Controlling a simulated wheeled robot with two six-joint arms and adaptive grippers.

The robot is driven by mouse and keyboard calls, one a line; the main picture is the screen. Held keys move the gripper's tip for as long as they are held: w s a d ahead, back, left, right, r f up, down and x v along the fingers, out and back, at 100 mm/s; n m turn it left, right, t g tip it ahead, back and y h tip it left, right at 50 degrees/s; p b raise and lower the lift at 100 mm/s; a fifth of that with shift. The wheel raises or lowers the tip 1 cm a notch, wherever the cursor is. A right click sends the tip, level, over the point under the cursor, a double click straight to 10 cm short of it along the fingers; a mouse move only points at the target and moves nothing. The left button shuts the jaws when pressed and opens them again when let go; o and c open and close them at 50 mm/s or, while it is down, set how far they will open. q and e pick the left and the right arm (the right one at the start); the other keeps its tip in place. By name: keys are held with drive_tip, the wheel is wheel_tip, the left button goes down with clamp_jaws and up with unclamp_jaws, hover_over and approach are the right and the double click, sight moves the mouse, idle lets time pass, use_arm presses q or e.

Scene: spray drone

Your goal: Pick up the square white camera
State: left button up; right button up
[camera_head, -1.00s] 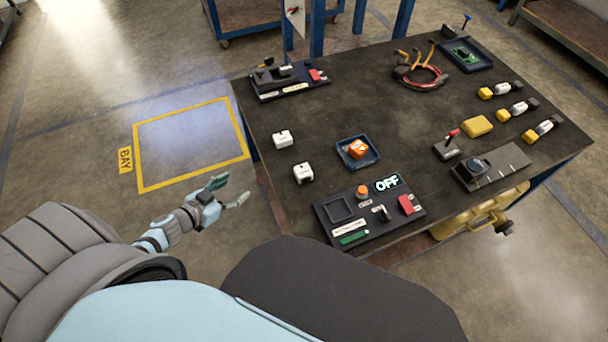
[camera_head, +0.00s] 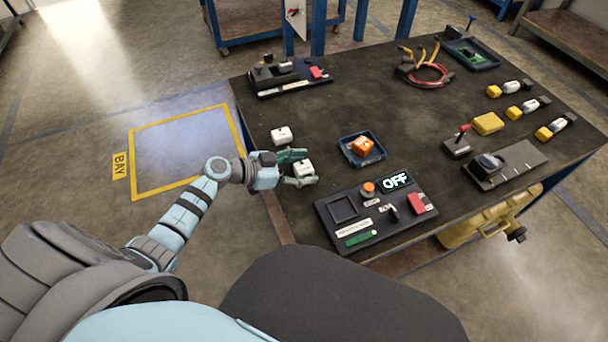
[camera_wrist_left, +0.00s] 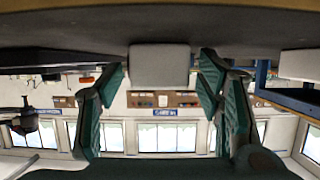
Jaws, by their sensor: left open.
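Two small white camera blocks are on the dark table (camera_head: 330,110), near its left edge. The nearer one (camera_head: 302,166) is boxy, and the farther one (camera_head: 282,135) stands behind it. I cannot tell for certain from their shapes which is the square one. My left gripper (camera_head: 304,169) is open, with its green fingers either side of the nearer block. In the left wrist view, a white block (camera_wrist_left: 160,65) shows between the spread fingers, with gaps on both sides. Another white block (camera_wrist_left: 300,65) shows at right there. My right gripper is not in view.
A black control panel (camera_head: 322,212) with an OFF display lies just right of the hand. A dark fixture (camera_head: 295,88) stands farther back. The table between the fixture and blue tray is clear.

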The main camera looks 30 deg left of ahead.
use_arm(q)
drive_tip(key=shift+r, duration=0.1)
drive_tip(key=shift+c, duration=1.2)
drive_tip(key=c, duration=1)
